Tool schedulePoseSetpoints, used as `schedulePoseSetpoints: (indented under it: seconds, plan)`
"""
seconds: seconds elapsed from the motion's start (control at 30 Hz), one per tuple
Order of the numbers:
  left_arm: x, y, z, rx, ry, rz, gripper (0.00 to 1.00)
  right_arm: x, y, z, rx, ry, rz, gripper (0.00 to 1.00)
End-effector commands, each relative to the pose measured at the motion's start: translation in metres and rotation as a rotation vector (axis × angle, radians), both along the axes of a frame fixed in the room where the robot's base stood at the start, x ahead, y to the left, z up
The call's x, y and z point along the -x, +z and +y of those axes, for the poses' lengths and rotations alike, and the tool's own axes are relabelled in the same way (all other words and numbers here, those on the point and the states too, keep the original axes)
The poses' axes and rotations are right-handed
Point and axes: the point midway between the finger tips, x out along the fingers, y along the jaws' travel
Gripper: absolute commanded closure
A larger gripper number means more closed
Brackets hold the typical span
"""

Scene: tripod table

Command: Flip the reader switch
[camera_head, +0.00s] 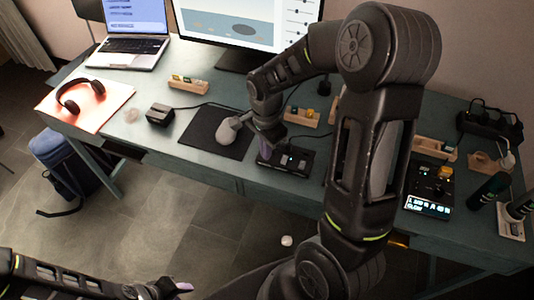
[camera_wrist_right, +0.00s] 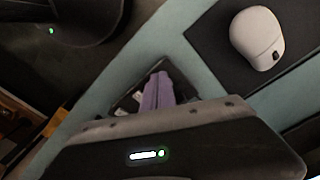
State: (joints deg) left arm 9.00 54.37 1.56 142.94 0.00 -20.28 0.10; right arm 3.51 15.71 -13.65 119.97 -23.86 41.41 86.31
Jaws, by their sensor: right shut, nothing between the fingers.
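A flat black device with small lit marks (camera_head: 287,161), likely the reader, lies near the table's front edge, right of the mouse pad. My right gripper (camera_head: 270,147) points down at its left end and looks shut and empty. In the right wrist view, the purple fingertips (camera_wrist_right: 160,90) lie together over a dark box (camera_wrist_right: 128,98), partly covering it. I cannot tell whether they touch it, and the switch cannot be made out. My left gripper (camera_head: 178,288) is low at the bottom edge, away from the table; its jaws are unclear.
A pale mouse (camera_head: 222,132) sits beside the right gripper on a black pad (camera_head: 197,127). A small black box (camera_head: 160,114), headphones (camera_head: 80,95) and a laptop (camera_head: 135,45) are farther left. A control box with a screen (camera_head: 428,205) stands right, behind my right arm.

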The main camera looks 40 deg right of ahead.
Motion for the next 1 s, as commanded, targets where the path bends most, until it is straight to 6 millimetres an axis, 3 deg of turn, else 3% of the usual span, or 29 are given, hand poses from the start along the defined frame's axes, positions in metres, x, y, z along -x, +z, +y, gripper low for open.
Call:
schedulePoseSetpoints:
  seconds: [0.27, 1.0]
  plan:
    - [0.000, 0.003, 0.000, 0.000, 0.000, 0.000, 0.64, 0.000, 0.003, 0.000, 0.000, 0.000, 0.000, 1.00]
    - [0.000, 0.049, 0.000, 0.000, 0.000, 0.000, 0.64, 0.000, 0.066, 0.000, 0.000, 0.000, -0.001, 1.00]
